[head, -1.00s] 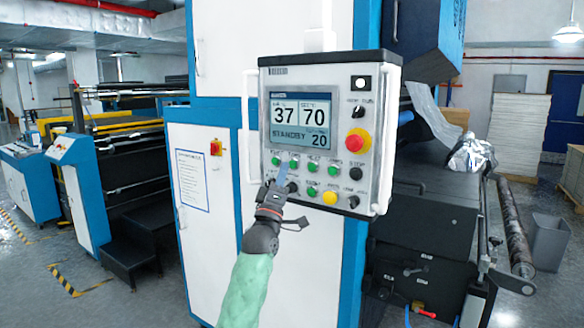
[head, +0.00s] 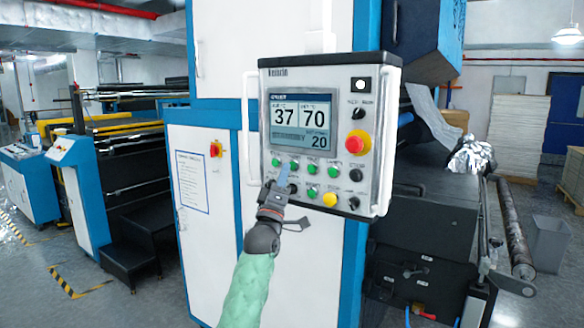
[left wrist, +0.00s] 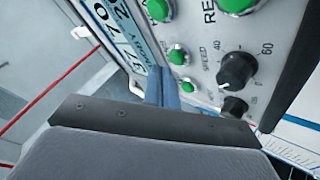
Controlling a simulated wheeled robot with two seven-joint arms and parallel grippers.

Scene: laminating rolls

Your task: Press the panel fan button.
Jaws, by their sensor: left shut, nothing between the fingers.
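The control panel (head: 377,85) is a light grey box with a screen, green buttons, a yellow button, a red stop button and black knobs. Which button is the fan one I cannot read. My left gripper (head: 283,171) is shut and empty, its blue-grey fingers in front of the panel's lower left, between the first two green buttons (head: 275,161) (head: 294,168). In the left wrist view the fingers (left wrist: 161,84) point at the panel beside two green buttons (left wrist: 178,55) (left wrist: 188,86). Contact cannot be told. My right gripper is out of view.
A red stop button (head: 357,143) sits right of the screen (head: 300,120). A black speed knob (left wrist: 237,70) is near the fingers in the left wrist view. White handles (head: 252,125) flank the panel. A roller machine stands at the right.

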